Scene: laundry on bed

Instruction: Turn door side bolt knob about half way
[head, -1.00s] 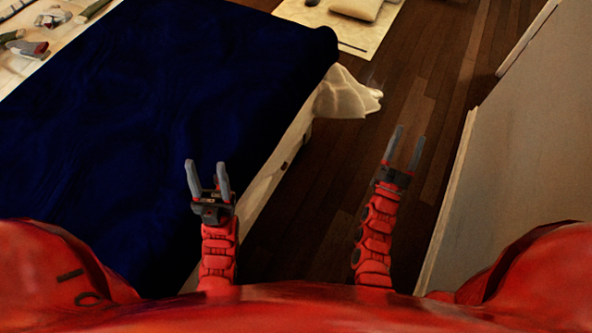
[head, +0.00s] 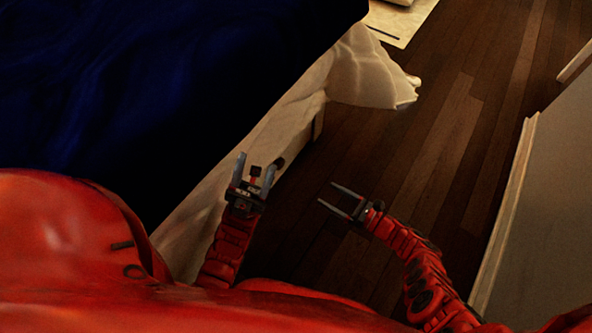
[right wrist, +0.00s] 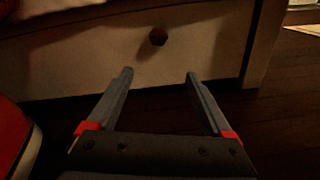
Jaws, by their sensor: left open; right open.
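In the head view my right gripper (head: 326,193) points left toward the bed's side. My left gripper (head: 256,162) is open and empty by the bed's edge. No door bolt can be made out.
A bed with a dark blue cover (head: 150,90) fills the left. White cloth (head: 372,75) hangs off its corner. Dark wood floor (head: 430,150) lies open between the bed and a pale panel or wall (head: 550,210) at right. A light rug (head: 405,20) lies beyond.

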